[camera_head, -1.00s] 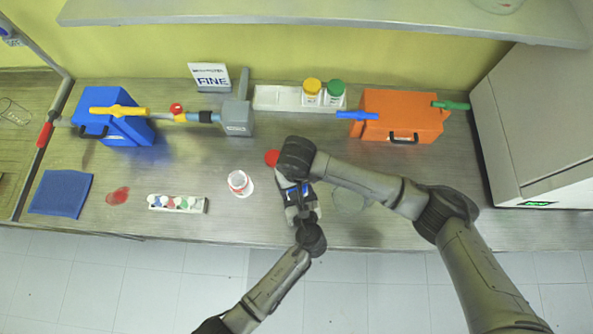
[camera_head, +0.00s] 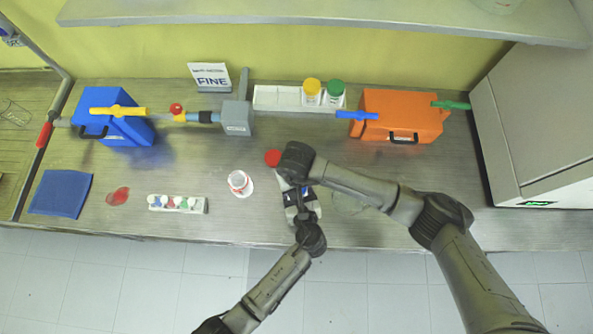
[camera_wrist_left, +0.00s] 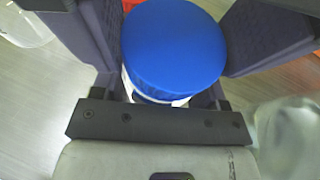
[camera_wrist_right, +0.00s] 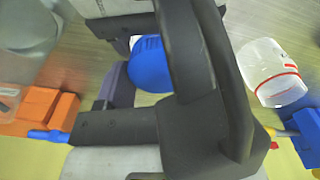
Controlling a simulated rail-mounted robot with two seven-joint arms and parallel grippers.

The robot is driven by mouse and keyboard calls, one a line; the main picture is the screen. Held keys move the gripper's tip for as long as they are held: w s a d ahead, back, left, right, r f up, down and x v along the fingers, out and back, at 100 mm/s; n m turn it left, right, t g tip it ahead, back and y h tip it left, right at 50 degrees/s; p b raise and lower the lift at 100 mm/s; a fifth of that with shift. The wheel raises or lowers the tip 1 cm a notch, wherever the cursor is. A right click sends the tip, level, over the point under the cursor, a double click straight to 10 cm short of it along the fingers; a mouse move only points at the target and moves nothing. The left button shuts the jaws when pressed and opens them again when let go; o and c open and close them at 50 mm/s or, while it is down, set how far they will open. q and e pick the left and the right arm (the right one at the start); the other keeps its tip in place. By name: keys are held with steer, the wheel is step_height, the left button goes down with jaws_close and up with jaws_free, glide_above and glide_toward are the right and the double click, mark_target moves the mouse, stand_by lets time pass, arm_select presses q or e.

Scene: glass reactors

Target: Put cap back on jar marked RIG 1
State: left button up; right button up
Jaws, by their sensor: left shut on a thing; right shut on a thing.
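A white jar (camera_wrist_left: 128,87) with a blue cap (camera_wrist_left: 173,45) sits between the dark fingers of my left gripper (camera_wrist_left: 165,85) in the left wrist view. The cap covers the jar's top; whether it is fully seated I cannot tell. The cap also shows, partly hidden, between the fingers of my right gripper (camera_wrist_right: 150,75) in the right wrist view. Both grippers meet at the front middle of the bench in the head view, where my arms hide the jar and cap. My left gripper is shut on the jar, my right on the cap. No RIG 1 mark is readable.
A clear cup with red markings (camera_head: 240,183) stands just left of the grippers. A red round piece (camera_head: 273,158) lies behind it. A vial rack (camera_head: 178,204) is farther left. Blue (camera_head: 125,130) and orange (camera_head: 400,110) boxes stand behind. A clear vessel is partly hidden under my right arm.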

steer(key=c, duration=0.3)
steer(key=m, duration=0.3)
steer(key=shift+c, duration=0.2)
steer(key=o, duration=1)
steer(key=shift+r, duration=2.25)
